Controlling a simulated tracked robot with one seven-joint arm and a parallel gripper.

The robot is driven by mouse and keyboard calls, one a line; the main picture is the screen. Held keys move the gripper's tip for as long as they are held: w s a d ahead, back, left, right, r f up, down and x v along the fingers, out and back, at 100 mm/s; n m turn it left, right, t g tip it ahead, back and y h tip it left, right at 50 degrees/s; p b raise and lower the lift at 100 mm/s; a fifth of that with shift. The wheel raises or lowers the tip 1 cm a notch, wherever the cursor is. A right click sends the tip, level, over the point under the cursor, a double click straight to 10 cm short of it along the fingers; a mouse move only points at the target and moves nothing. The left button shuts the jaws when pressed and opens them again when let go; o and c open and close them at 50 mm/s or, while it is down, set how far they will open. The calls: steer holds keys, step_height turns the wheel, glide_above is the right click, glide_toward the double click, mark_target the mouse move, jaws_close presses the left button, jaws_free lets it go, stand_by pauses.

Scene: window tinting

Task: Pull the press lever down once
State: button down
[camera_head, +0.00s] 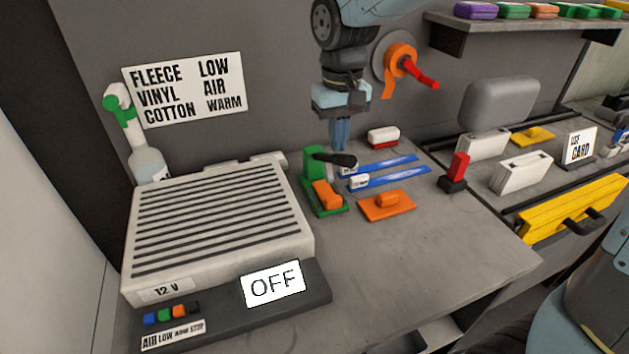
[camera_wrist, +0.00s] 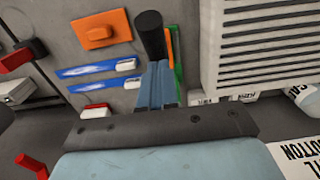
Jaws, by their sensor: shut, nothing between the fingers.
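A small green press (camera_head: 316,170) with an orange block (camera_head: 327,195) at its front stands on the bench, right of the slatted white unit. Its lever has a thick black handle (camera_head: 337,159) that sticks out to the right, roughly level. My gripper (camera_head: 341,146) points straight down with its fingers together and empty, the tips at or just behind the handle. In the wrist view the black handle (camera_wrist: 150,34) lies just beyond my fingertips (camera_wrist: 158,68), and the green press (camera_wrist: 178,75) is partly hidden behind them. I cannot tell whether the fingers touch the handle.
Blue strips (camera_head: 385,170) with white clips and an orange pad (camera_head: 387,205) lie right of the press. A red-and-white block (camera_head: 383,137) is behind. The slatted unit (camera_head: 215,235) borders the left. An orange tape roll (camera_head: 398,61) hangs on the wall. The front bench is clear.

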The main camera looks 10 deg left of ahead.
steer(key=shift+f, duration=3.4)
step_height(320, 180, up, 16)
stand_by(0.3)
stand_by(0.6)
steer(key=s+d+r+m+t, duration=0.2)
steer(key=d+m+t, duration=0.1)
steer(key=d, duration=1.3)
steer(key=s+d+f+m+t, duration=0.2)
steer(key=s+d, duration=0.6)
steer(key=d, duration=0.5)
steer(key=shift+s+d+f+m+t, duration=0.2)
steer(key=shift+s+f+m+t, duration=0.1)
steer(key=shift+f+m, duration=0.35)
